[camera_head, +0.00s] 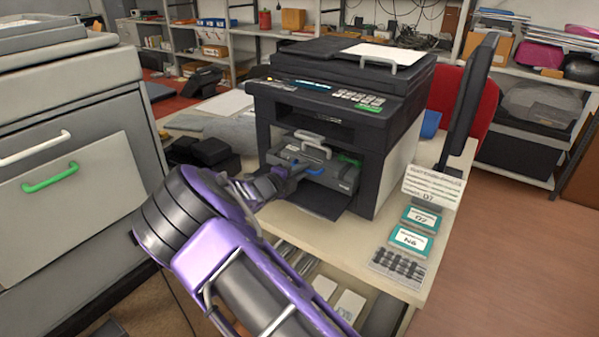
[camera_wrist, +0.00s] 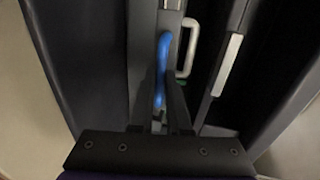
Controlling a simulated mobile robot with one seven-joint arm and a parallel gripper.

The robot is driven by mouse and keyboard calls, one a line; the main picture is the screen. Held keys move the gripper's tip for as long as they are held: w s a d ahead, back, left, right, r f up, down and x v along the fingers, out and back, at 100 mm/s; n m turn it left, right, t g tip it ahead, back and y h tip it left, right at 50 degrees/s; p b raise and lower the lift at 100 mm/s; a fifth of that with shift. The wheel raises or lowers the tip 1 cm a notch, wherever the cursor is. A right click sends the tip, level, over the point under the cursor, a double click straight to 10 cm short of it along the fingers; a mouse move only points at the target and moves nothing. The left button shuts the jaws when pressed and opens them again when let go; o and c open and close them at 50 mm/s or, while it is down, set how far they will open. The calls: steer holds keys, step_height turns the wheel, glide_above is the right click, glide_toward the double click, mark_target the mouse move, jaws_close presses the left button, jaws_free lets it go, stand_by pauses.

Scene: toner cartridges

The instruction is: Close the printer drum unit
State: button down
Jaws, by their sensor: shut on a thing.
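The black printer (camera_head: 395,112) stands on the desk with its front flap (camera_head: 310,199) folded down. The grey drum unit (camera_head: 346,176) sits in the front opening, with a pale grey handle (camera_head: 312,137) on top and a green part at its right. How far it sticks out is hard to tell. My gripper (camera_head: 291,176) reaches in from the left and is shut on the blue handle (camera_head: 318,171) at the drum unit's front. In the wrist view the blue handle (camera_wrist: 163,55) lies between the two dark fingers of my gripper (camera_wrist: 164,82), and the pale handle is beside it.
Labelled boxes (camera_head: 410,240) and a dark keypad-like item (camera_head: 397,266) lie on the desk at the right. A monitor (camera_head: 470,95) stands right of the printer. A grey cabinet (camera_head: 70,150) is close at the left. Black items (camera_head: 203,153) sit left of the printer.

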mark_target(318, 157)
steer(key=x, duration=0.2)
steer(key=r+p+x, duration=0.1)
steer(key=x, duration=0.2)
steer(key=p+x, duration=0.1)
steer(key=x, duration=0.2)
steer(key=shift+w+r, duration=0.15)
steer(key=shift+r, duration=0.35)
steer(key=c, duration=0.9)
jaws_free()
steer(key=shift+w+d, duration=0.1)
steer(key=shift+w, duration=0.05)
steer(key=p+v, duration=0.1)
steer(key=v, duration=1.6)
steer(key=shift+s, duration=0.25)
steer(key=shift+r, duration=0.1)
